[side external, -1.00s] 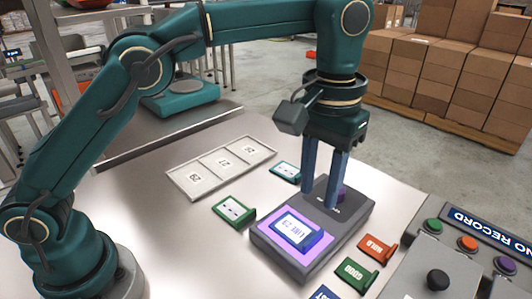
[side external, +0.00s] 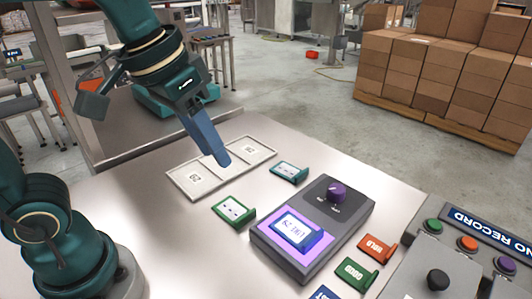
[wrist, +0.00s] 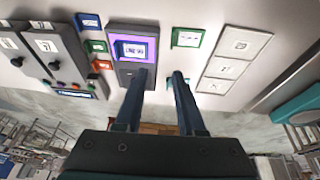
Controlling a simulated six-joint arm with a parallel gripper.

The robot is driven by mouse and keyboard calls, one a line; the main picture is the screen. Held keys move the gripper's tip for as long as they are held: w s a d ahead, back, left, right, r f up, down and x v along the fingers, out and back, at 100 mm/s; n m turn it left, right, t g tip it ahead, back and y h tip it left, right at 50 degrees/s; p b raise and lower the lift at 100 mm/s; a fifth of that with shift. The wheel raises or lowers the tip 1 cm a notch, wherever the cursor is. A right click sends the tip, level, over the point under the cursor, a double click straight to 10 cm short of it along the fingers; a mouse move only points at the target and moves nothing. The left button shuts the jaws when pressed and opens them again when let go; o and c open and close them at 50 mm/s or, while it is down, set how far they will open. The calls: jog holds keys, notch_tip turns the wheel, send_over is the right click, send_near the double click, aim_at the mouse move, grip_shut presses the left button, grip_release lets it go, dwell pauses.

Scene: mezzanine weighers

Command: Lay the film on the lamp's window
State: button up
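The lamp (side external: 335,225) is a dark grey box with a purple-lit window (side external: 275,241) and a purple knob (side external: 337,193). A blue-framed film (side external: 297,229) with dark print lies on the window, with purple showing around it. In the wrist view the film (wrist: 133,48) also lies within the lit window of the lamp (wrist: 119,74). My gripper (side external: 222,160) is tilted in the air near the card tray, away from the lamp. Its two fingers are apart and empty in the wrist view (wrist: 161,73).
A green-framed film (side external: 233,210) and a teal-framed one (side external: 289,172) lie left of and behind the lamp. A pale three-part tray (side external: 184,187) is further back. HOLD (side external: 376,249) and GOOD (side external: 355,275) tags and a button panel (side external: 470,262) are at right.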

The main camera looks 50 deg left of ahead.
jog(key=s+a+f+t, duration=0.1)
jog(key=s+a+f, duration=0.1)
jog(key=s+f, duration=0.2)
jog(key=shift+s+a+f+t, duration=0.3)
jog(key=shift+s+a+f, duration=0.1)
jog(key=shift+s, duration=0.35)
